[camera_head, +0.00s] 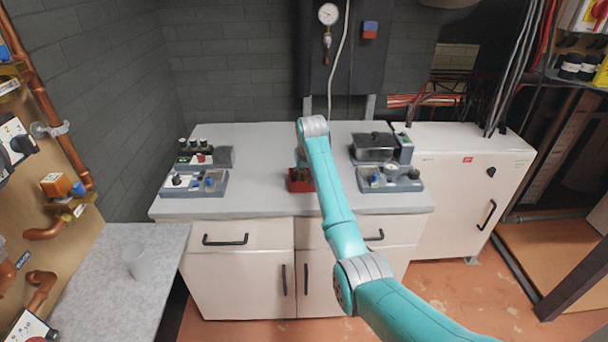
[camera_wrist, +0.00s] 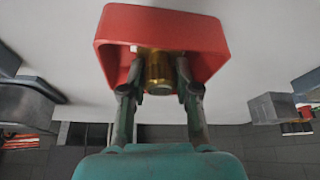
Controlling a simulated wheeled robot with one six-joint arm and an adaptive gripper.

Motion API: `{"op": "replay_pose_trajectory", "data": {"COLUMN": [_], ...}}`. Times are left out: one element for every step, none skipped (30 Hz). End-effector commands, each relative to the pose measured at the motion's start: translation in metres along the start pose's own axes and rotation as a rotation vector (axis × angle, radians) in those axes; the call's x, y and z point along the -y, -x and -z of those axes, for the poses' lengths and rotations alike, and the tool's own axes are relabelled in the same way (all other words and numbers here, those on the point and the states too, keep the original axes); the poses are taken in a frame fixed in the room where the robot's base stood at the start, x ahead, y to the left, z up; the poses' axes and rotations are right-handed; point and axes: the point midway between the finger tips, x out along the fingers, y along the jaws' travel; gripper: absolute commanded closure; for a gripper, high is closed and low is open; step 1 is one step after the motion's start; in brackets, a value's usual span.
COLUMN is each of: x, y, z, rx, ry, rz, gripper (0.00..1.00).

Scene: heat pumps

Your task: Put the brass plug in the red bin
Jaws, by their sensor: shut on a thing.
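The red bin (camera_head: 300,184) sits on the grey worktop, partly hidden behind my arm in the head view. It fills the upper middle of the wrist view (camera_wrist: 160,25). My gripper (camera_wrist: 159,88) is shut on the brass plug (camera_wrist: 159,75), a short gold cylinder between the fingertips. The plug overlaps the bin's near side in the wrist view; I cannot tell whether it is inside the bin or just above its rim. In the head view the plug is not discernible and my gripper is mostly hidden by the arm.
Grey trays with small fittings stand left (camera_head: 194,183) and right (camera_head: 390,180) of the bin. A dark grey container (camera_head: 374,147) stands behind the right tray. A translucent cup (camera_head: 135,262) stands on the side counter (camera_head: 95,285). The worktop between the bin and left tray is clear.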

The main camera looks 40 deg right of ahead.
Motion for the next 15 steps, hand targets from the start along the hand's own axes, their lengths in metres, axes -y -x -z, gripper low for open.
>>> {"op": "replay_pose_trajectory", "data": {"x": [0.0,0.0,0.0,0.0,0.0,0.0,0.0,0.0,0.0,0.0,0.0,0.0,0.0,0.0,0.0], "y": [-0.0023,-0.0028,-0.0029,-0.0027,-0.0026,-0.0025,-0.0025,-0.0026,-0.0031,-0.0038,-0.0046,-0.0056,-0.0056,-0.0055,-0.0055], "z": [-0.0007,-0.0008,-0.0007,-0.0006,-0.0005,-0.0005,-0.0006,-0.0006,-0.0009,-0.0012,-0.0016,-0.0021,-0.0022,-0.0022,-0.0022], "rx": [-0.002,-0.002,-0.002,-0.003,-0.002,-0.002,-0.002,-0.002,-0.002,-0.002,-0.001,-0.001,0.0,0.0,0.0], "ry": [0.0,0.0,0.0,0.0,0.0,0.0,0.0,0.0,0.0,0.0,0.0,0.0,0.0,0.0,0.0], "rz": [0.0,0.0,0.0,0.0,0.0,0.0,0.0,0.0,0.0,0.0,0.0,0.0,0.0,0.0,0.0], "gripper": [1.0,1.0,1.0,1.0,1.0,1.0,1.0,1.0,1.0,1.0,1.0,1.0,0.61,0.54,0.44]}}
